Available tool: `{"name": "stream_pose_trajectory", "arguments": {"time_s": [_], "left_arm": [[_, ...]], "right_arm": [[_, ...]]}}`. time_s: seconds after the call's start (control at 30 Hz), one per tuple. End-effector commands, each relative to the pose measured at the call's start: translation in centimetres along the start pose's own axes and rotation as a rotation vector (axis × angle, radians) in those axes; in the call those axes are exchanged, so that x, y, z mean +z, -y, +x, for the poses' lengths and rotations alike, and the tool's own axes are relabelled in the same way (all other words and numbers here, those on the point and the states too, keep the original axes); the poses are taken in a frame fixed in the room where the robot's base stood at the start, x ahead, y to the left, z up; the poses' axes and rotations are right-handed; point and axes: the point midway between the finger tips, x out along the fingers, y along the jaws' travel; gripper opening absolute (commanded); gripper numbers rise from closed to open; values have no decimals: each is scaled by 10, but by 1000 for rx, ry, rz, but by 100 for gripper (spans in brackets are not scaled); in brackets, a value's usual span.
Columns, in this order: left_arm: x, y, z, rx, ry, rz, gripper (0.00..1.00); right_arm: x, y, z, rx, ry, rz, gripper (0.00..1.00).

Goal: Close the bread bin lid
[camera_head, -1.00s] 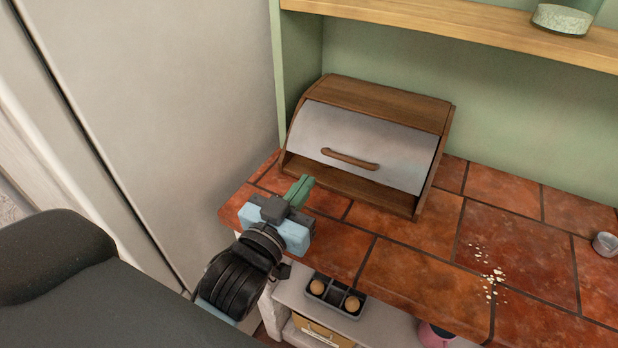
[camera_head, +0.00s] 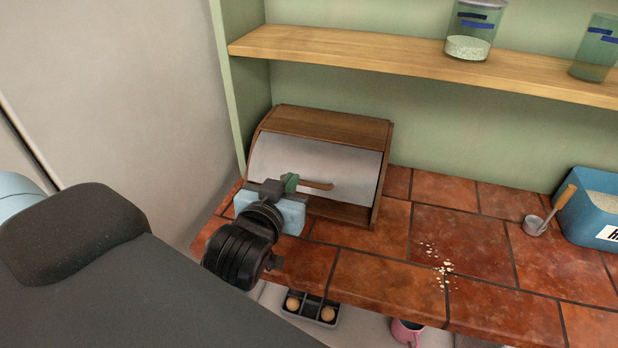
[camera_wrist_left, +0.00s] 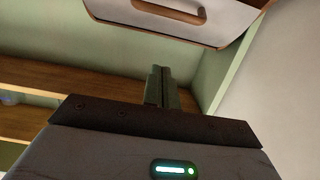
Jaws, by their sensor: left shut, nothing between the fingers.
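The wooden bread bin (camera_head: 335,124) stands at the back left of the tiled counter, against the green wall. The wooden handle (camera_head: 320,185) sits low on the lid. My left gripper (camera_head: 291,181) is shut and empty in front of the lid, its tips overlapping the handle's left end in the head view; I cannot tell whether they touch. In the left wrist view, the shut fingers (camera_wrist_left: 157,72) appear below the lid (camera_wrist_left: 140,14) and its handle (camera_wrist_left: 178,14). My right gripper is out of view.
A wooden shelf (camera_head: 400,66) with glass jars (camera_head: 472,30) runs above the bin. A grey panel (camera_head: 120,90) is close on the left. A small scoop (camera_head: 536,226) and blue tub (camera_head: 597,210) are at right. Crumbs (camera_head: 437,262) lie on otherwise clear tiles.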

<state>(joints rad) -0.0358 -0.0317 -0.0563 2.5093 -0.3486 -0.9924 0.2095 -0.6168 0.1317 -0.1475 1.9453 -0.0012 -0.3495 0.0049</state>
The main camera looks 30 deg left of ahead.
Motion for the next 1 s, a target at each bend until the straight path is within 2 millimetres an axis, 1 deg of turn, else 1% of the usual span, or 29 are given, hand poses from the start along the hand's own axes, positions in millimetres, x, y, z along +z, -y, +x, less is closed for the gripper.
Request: {"name": "stream_pose_trajectory", "arguments": {"time_s": [0.17, 0.27, 0.33, 0.5, 0.77, 0.8, 0.9, 1.0], "left_arm": [[2, 0, 13, 0, 3, 3, 0], [3, 0, 27, 0, 3, 2, 0], [0, 0, 39, 0, 0, 2, 0], [-2, 0, 67, 1, -3, 1, 0], [-1, 0, 102, 0, -2, 1, 0], [7, 0, 99, 1, 4, 1, 0], [19, 0, 94, 1, 3, 1, 0], [27, 0, 91, 1, 1, 1, 0]], "right_arm": [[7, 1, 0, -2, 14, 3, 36], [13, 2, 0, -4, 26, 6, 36], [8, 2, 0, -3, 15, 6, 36], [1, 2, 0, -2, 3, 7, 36], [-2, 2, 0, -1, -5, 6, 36], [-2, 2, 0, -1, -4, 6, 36], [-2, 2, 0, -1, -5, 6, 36], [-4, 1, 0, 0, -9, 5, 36]]}}
